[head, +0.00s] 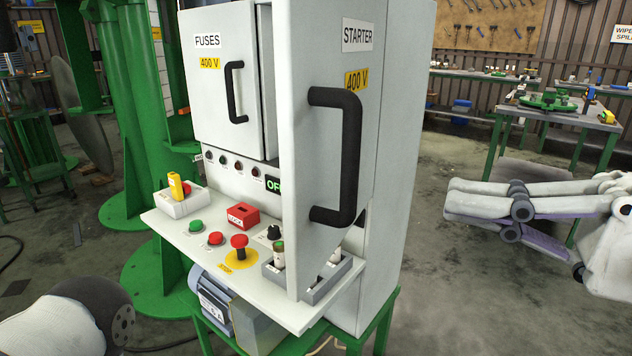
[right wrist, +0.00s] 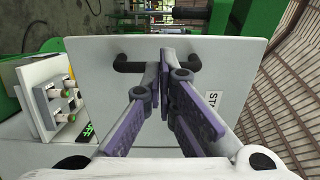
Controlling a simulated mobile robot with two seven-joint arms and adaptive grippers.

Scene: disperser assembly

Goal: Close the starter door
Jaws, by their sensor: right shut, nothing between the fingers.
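The starter door (head: 330,225) stands swung open on the grey cabinet, its edge toward me and its labelled outer face turned to the right. Its black handle (head: 345,155) is on that face. My right gripper (head: 450,199) is to the right of the door, pointing left at it, shut and empty. In the right wrist view the shut fingertips (right wrist: 164,58) appear in front of the handle (right wrist: 128,64), covering its middle; I cannot tell whether they touch. The door face (right wrist: 90,55) fills the middle of that view. My left gripper is not in view.
The fuses door (head: 222,105) is at the cabinet's left. A shelf (head: 200,255) below carries buttons, a red lock block (head: 243,216) and a grey fuse tray (head: 312,285) near the starter door's lower edge. Floor to the right is clear; a green workbench (head: 570,115) stands behind.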

